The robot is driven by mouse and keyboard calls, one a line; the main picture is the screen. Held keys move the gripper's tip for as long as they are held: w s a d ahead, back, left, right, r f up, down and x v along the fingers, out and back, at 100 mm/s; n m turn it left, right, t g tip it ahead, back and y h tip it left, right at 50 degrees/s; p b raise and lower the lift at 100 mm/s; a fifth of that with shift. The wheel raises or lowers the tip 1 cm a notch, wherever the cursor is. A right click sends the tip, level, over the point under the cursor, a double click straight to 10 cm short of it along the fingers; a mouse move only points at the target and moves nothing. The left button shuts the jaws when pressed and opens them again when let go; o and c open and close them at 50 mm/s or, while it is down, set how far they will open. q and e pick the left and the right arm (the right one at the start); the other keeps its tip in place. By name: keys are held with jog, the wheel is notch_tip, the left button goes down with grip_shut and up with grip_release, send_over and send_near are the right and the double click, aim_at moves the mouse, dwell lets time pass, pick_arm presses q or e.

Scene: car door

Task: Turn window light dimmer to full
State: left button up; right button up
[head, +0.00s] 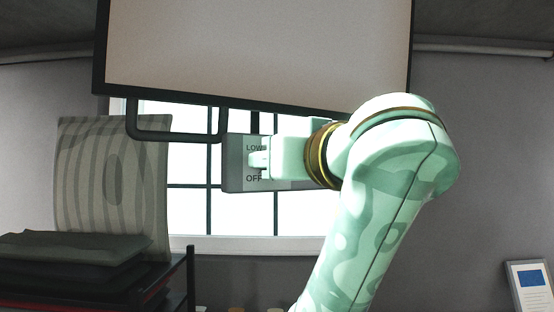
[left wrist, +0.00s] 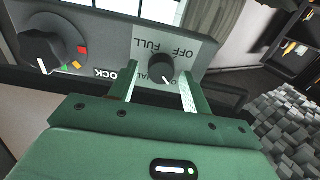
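The dimmer is a small round black knob (left wrist: 161,68) on a grey panel (left wrist: 118,45) in the left wrist view, where the lettering is upside down. OFF and FULL stand above it there. Its white pointer faces down and slightly right in that picture, away from both words. My left gripper (left wrist: 158,92) is open, one finger on each side of the knob, with gaps showing; contact cannot be told. In the head view my left gripper (head: 258,162) is in front of the panel (head: 232,180), beside LOW and OFF, and hides the knob. My right gripper is not in view.
A larger black knob (left wrist: 45,48) with coloured marks is on the same panel. A dark-framed board (head: 260,50) hangs above, with a black handle (head: 175,136) at its lower left. A bright window (head: 190,215) is behind.

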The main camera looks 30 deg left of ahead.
pick_arm(q)
jog(key=c, duration=0.8)
jog(key=shift+m, duration=0.4)
jog(key=shift+f+m+p, duration=0.15)
jog(key=shift+m+p, duration=0.9)
jog(key=shift+m, duration=7.75)
jog(key=shift+f+m+p, duration=0.15)
jog(key=shift+m+p, duration=0.85)
jog(key=shift+m, duration=7.8)
